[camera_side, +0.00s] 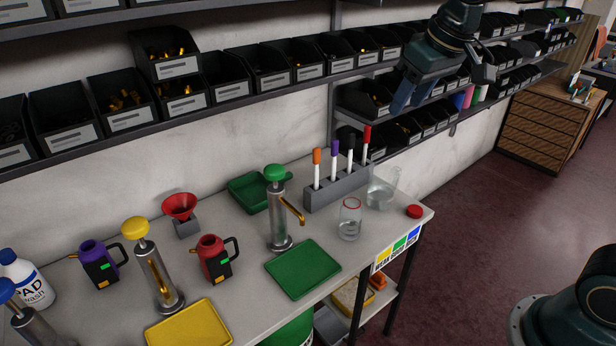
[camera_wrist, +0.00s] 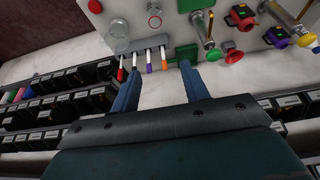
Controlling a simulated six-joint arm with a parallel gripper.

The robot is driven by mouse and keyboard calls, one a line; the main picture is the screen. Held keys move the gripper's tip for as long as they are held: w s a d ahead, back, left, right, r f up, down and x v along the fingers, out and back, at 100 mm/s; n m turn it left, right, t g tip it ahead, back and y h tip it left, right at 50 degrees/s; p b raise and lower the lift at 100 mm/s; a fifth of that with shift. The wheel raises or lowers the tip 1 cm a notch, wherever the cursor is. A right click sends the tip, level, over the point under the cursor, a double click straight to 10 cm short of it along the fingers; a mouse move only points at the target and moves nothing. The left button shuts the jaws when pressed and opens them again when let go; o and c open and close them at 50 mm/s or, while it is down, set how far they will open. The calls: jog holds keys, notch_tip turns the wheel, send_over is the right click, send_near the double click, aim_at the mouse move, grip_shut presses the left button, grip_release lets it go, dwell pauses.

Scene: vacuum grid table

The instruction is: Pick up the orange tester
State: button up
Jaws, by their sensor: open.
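The orange tester (camera_side: 317,168), a white stick with an orange cap, stands upright at the left end of a grey rack (camera_side: 338,192) on the table. It also shows in the wrist view (camera_wrist: 164,58), at the right end of the row and between my fingers in the picture. Purple (camera_side: 335,162), black (camera_side: 349,155) and red (camera_side: 365,145) testers stand beside it in the same rack. My gripper (camera_side: 411,97) is open and empty, high above and to the right of the rack in the side view. Its two blue fingers also show in the wrist view (camera_wrist: 161,72).
A glass jar (camera_side: 349,220), a clear beaker (camera_side: 382,190) and a red lid (camera_side: 414,211) stand near the rack. A green-topped pump (camera_side: 278,208) with a brass spout is to its left. Shelves of black bins (camera_side: 270,75) line the wall behind.

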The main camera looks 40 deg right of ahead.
jog(key=w+f, duration=0.5)
jog(key=w, duration=0.8)
jog(key=g, duration=0.1)
send_near(315, 160)
jog(key=x, duration=0.3)
jog(key=d+x, duration=0.1)
jog(key=x, duration=0.1)
jog(key=shift+w+f, duration=0.15)
jog(key=shift+w, duration=0.2)
jog(key=shift+w+f, duration=0.15)
jog(key=shift+f, duration=0.3)
jog(key=shift+x, duration=2.6)
jog(key=shift+r, duration=0.1)
grip_shut()
